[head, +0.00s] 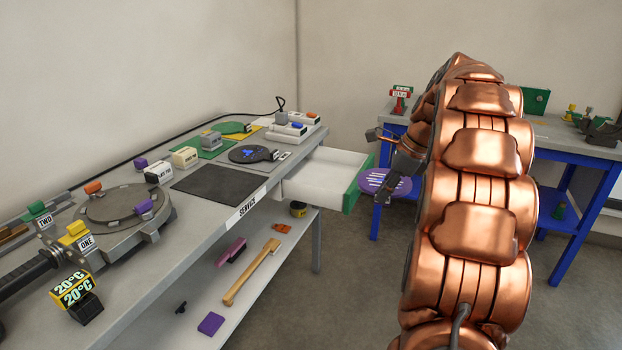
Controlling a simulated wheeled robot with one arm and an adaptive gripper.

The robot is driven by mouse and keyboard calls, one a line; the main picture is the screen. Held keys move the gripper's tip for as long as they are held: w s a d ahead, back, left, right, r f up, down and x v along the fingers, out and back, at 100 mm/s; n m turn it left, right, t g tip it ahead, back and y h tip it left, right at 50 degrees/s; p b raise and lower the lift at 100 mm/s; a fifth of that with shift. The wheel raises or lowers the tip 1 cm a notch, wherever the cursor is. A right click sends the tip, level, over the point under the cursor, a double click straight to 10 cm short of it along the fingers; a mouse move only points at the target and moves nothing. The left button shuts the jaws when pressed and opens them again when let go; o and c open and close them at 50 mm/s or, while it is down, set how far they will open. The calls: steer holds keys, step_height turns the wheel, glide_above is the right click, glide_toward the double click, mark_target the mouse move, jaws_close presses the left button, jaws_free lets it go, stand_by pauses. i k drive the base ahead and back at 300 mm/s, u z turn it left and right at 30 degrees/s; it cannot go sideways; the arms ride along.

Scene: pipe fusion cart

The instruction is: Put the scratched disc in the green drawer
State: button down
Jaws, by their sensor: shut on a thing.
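The green drawer (357,185) is pulled out from the right end of the grey cart. Its front is green, and its white inside (325,172) looks empty where I can see it. A purple disc with pale streaks across its face (376,179), which look like scratches, is just to the right of the green front in the picture. My gripper (391,186) is shut on this disc at its right side. The gripper partly hides the disc's right part. I cannot tell the exact gap between disc and drawer front.
A black paddle-like disc with a blue mark (250,154) and a green disc (231,127) lie on the cart top (198,222). A blue table (560,150) stands behind my arm. The lower shelf (275,262) holds a brush and a wooden-handled tool.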

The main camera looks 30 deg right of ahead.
mark_target(321, 185)
steer(key=i, duration=1.2)
